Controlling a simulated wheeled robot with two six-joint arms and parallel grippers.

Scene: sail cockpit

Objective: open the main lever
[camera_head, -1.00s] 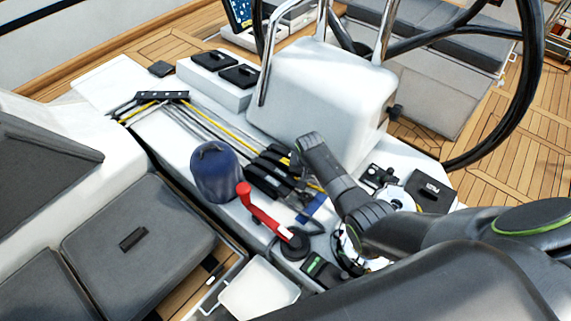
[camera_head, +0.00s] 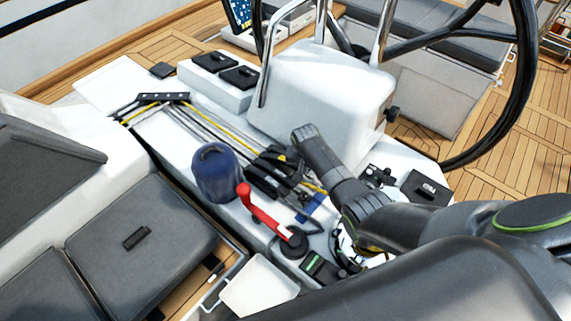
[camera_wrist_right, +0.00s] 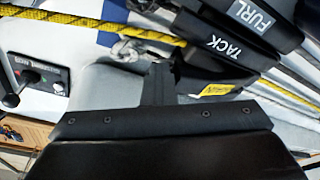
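A bank of black clutch levers (camera_head: 262,180) stands on the white cockpit console in the head view. In the right wrist view, two levers read FURL (camera_wrist_right: 250,18) and TACK (camera_wrist_right: 222,48). A lower black lever with a yellow label (camera_wrist_right: 217,90) lies beneath them; its text is too small to read, so I cannot tell whether it is the main lever. My right gripper (camera_wrist_right: 160,82) shows as one narrow dark piece, fingers together, beside that lever's left end; contact is unclear. In the head view its fingertips are hard to make out. My left gripper is not in view.
A blue-covered winch (camera_head: 215,175) and a red handle (camera_head: 262,212) stand left of my right arm. Ropes run along the console. A white pedestal (camera_head: 325,90) and steering wheel (camera_head: 520,90) stand behind. A small switch panel (camera_wrist_right: 38,75) shows in the wrist view.

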